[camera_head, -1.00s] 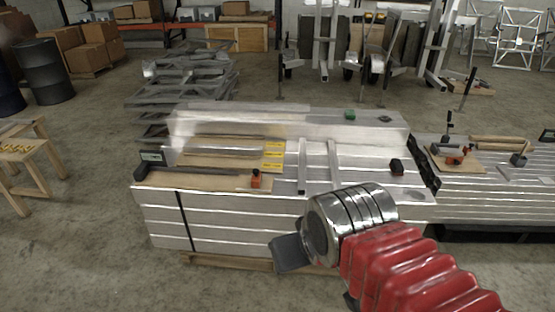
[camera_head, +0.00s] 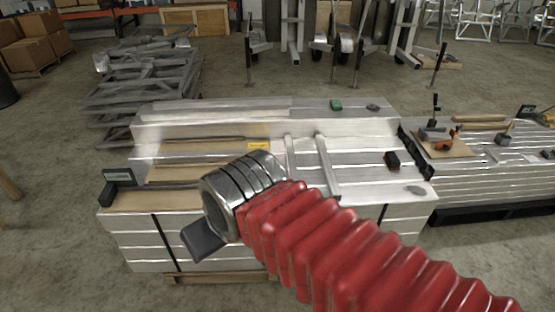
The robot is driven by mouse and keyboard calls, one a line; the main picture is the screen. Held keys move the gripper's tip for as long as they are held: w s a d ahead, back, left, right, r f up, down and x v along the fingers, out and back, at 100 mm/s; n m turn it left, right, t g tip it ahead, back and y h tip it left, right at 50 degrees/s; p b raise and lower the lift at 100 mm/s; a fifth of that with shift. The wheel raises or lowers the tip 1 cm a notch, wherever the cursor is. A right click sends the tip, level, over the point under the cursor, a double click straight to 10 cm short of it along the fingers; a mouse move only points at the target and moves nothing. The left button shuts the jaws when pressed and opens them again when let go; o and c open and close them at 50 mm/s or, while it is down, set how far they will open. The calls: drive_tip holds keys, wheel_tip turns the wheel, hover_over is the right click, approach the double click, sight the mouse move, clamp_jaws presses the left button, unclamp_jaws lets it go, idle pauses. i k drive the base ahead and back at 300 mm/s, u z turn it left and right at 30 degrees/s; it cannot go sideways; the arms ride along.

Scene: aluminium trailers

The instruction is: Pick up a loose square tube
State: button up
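Two loose square tubes lie side by side on the slatted aluminium bench top (camera_head: 355,140). The right tube (camera_head: 328,166) shows nearly whole. The left tube (camera_head: 291,158) shows at its far part, and its near end is hidden behind my arm. My arm, with a red bellows sleeve and a metal wrist, reaches in from the lower right. My gripper (camera_head: 203,240) shows as a dark grey piece below the wrist, in front of the bench's near side. Its fingers cannot be told apart, and nothing is seen held in it.
A wooden board with long strips (camera_head: 190,165) lies on the bench's left. A dark block (camera_head: 392,161) and a green item (camera_head: 336,105) lie to the right and back. A second bench (camera_head: 480,175) with tools adjoins at right. Stacked metal frames (camera_head: 140,85) stand behind left.

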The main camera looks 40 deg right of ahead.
sight(293, 175)
drive_tip(key=z, duration=0.25)
drive_tip(key=i, duration=1.1)
drive_tip(key=z, duration=0.45)
